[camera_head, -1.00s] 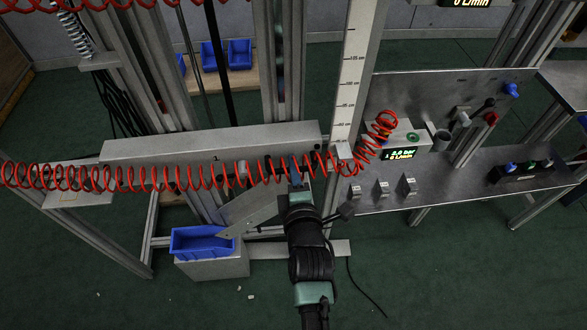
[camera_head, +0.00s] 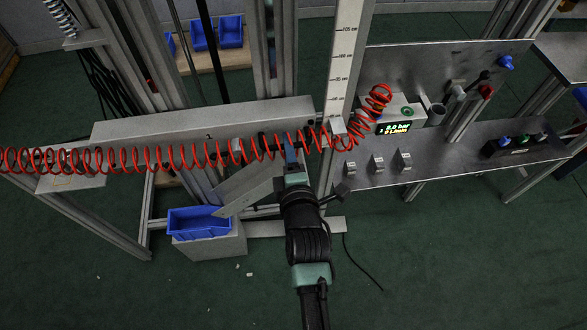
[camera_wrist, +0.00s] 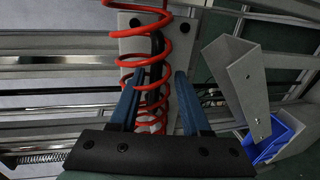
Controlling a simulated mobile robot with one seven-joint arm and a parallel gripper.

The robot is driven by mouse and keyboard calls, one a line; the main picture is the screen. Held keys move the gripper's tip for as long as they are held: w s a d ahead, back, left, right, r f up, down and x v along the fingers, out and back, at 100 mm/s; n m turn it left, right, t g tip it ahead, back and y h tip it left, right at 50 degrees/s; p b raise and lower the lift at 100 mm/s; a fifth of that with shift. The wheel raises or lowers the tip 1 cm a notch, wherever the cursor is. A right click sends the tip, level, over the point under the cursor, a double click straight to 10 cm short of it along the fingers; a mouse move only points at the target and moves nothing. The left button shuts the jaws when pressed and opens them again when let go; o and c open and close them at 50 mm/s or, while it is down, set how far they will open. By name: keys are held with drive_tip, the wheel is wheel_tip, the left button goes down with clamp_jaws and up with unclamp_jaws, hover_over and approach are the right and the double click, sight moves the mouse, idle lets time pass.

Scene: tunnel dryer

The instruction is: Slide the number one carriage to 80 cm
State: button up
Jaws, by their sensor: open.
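My gripper (camera_head: 291,152) is open near the red coiled hose. In the wrist view, its blue fingers (camera_wrist: 159,95) stand apart, with the hose (camera_wrist: 155,75) and a dark upright bar (camera_wrist: 157,85) in the gap. A light grey plate (camera_wrist: 130,47) with dark round fasteners lies beyond; whether it belongs to the number one carriage, I cannot tell. No carriage number is readable.
The red hose (camera_head: 100,158) stretches across the frame. A blue bin (camera_head: 190,223) stands on a grey block below left. A metal bench (camera_head: 440,160) with a pressure display (camera_head: 396,127) and several switches is at right. An angled metal plate (camera_head: 245,190) is beside my gripper.

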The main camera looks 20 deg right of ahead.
drive_tip(key=p+v, duration=0.1)
drive_tip(key=v, duration=1.1)
drive_tip(key=shift+f, duration=0.1)
